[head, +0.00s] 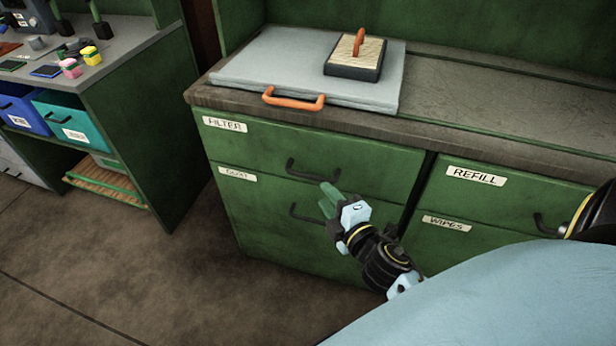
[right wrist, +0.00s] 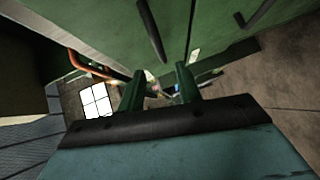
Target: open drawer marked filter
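The drawer marked FILTER (head: 250,148) is the upper left green drawer front, and it looks shut. Its label (head: 224,124) is at the upper left corner, and its dark bar handle (head: 313,172) is at the middle. My right gripper (head: 329,198), with green sleeved fingers, is just below that handle, in front of the drawers. In the right wrist view its fingers (right wrist: 161,88) stand apart with nothing between them. The handle shows there as a dark bar (right wrist: 151,32), beyond the fingers and apart from them. My left gripper is not in view.
A lower drawer (head: 262,215) with its own handle (head: 305,214) sits beneath. Drawers marked REFILL (head: 475,176) and WIPES (head: 447,223) are to the right. A grey board (head: 290,55) with an orange handle (head: 293,99) lies on the counter. The floor in front is clear.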

